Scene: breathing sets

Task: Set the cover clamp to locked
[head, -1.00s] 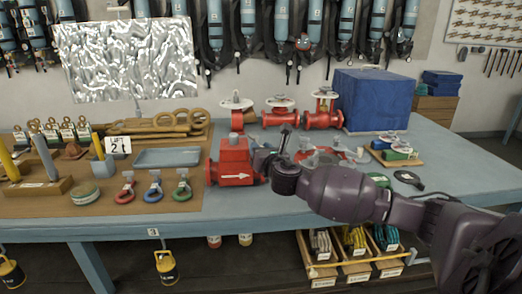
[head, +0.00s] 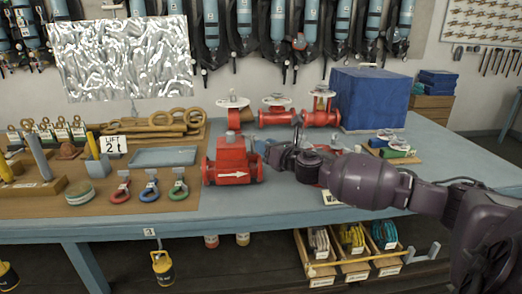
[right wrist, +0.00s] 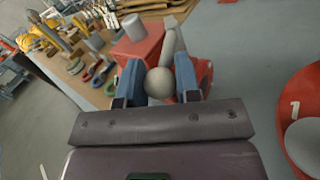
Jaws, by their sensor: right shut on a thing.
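The red valve body (head: 231,161) with a white arrow stands at the table's front edge in the head view; it shows behind my fingers in the right wrist view (right wrist: 140,46). My right gripper (head: 264,150) is just right of it. In the right wrist view, its blue-grey fingers (right wrist: 159,80) are closed around a pale round knob (right wrist: 159,84). A pale grey bar (right wrist: 170,42) rises behind the knob; I cannot tell how they join. I take these for the cover clamp's handle, but its locked or unlocked state is unclear. My left gripper is out of view.
Shackles (head: 149,187) and a blue-grey tray (head: 165,156) lie left of the valve body. A blue box (head: 371,99) and red valves (head: 320,117) stand behind. My right arm covers part of the table's right side. The front right corner is clear.

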